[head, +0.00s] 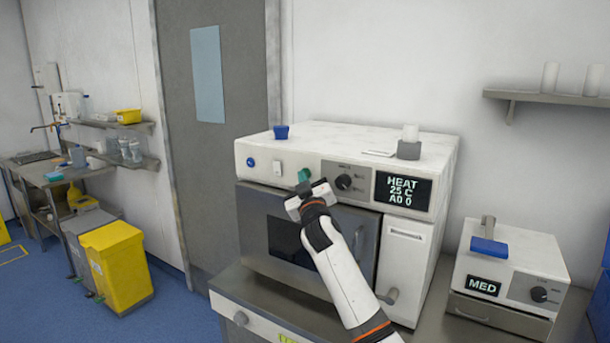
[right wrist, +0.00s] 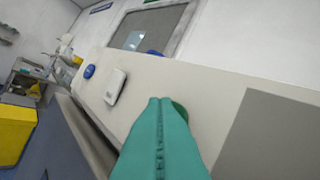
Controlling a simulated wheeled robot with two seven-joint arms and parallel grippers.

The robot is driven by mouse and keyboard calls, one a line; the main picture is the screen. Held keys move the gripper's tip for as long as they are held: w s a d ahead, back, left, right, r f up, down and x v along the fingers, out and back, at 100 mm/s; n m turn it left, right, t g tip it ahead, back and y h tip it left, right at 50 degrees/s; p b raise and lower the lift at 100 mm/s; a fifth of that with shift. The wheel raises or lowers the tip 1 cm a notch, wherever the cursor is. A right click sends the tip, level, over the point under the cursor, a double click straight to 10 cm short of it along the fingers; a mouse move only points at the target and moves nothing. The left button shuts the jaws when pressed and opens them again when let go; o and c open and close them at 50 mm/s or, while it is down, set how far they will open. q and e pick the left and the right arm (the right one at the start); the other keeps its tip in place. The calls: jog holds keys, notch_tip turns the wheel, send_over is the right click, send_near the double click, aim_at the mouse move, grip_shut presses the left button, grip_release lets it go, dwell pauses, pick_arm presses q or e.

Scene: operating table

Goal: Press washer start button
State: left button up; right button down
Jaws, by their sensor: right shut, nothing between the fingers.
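The washer (head: 300,155) is a white box-shaped machine with a front control panel and a dark-windowed door. Its display (head: 403,189) reads HEAT, 25 C, AD 0. My right gripper (head: 304,175) is shut and empty, its teal fingertips at the panel between the white square switch (head: 278,168) and the black knob (head: 344,182). In the right wrist view the shut fingers (right wrist: 160,105) point at the panel. A green round button (right wrist: 180,109) shows partly behind them; I cannot tell whether they touch it. A blue round button (head: 250,162) is at the panel's left end.
A blue cup (head: 281,132) and a grey block (head: 409,150) stand on the washer. A smaller unit (head: 510,265) marked MED stands at right. A yellow bin (head: 118,265) stands on the floor at left. The space before the panel's left end is clear.

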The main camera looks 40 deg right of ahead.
jog(key=shift+s+a, duration=0.25)
jog(key=shift+a, duration=0.25)
jog(key=a, duration=0.1)
jog(key=s+a, duration=0.1)
jog(key=a, duration=0.1)
jog(key=s+a, duration=0.1)
jog(key=shift+a, duration=0.3)
dwell(0.7)
